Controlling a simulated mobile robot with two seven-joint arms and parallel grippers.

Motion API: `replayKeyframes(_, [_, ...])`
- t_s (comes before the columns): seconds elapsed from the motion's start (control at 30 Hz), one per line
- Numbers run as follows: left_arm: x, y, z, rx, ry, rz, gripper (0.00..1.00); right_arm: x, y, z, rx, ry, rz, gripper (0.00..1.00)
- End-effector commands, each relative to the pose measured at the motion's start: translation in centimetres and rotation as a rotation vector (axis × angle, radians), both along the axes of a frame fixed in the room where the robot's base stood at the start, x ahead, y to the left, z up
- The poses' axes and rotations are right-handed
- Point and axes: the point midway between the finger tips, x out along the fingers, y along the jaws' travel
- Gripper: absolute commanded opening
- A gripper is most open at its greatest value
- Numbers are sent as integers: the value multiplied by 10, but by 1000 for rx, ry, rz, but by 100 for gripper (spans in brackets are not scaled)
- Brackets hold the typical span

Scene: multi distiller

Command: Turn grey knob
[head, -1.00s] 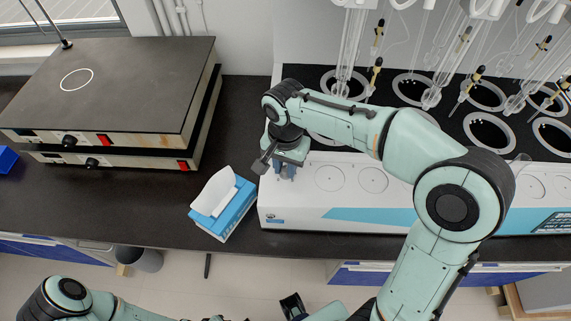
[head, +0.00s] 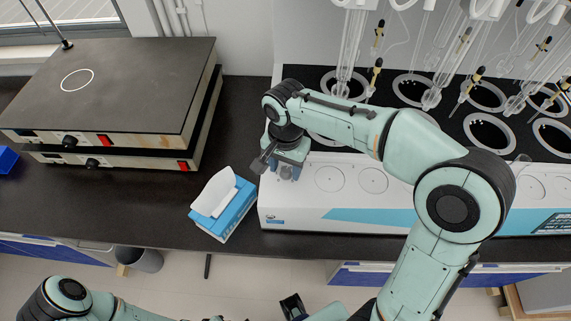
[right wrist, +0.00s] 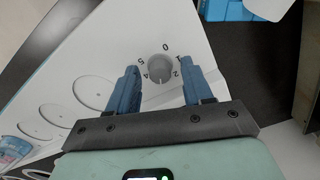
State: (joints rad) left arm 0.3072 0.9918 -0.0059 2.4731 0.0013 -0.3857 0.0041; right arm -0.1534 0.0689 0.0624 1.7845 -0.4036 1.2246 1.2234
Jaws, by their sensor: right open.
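The grey knob (right wrist: 160,70) sits on the white panel of the distiller (head: 300,208), with printed numbers around it in the right wrist view. My right gripper (right wrist: 163,75) is open, with its two blue fingers on either side of the knob. Gaps show between the fingers and the knob, so I see no grip on it. In the head view my right gripper (head: 287,172) is over the left end of the distiller's panel, and the knob is hidden there.
A blue tissue box (head: 225,215) stands on the black bench just left of the distiller. Two stacked hot plates (head: 130,75) are at the back left. Glassware (head: 350,50) hangs over the distiller's round wells. Bare bench (head: 120,205) lies at the left front.

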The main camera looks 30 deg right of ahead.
Motion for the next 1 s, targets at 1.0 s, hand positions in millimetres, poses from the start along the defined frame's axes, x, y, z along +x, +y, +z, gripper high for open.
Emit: replayKeyframes(1.0, [16, 0, 30, 0, -18, 0, 43, 0, 0, 134, 0, -2, 0, 50])
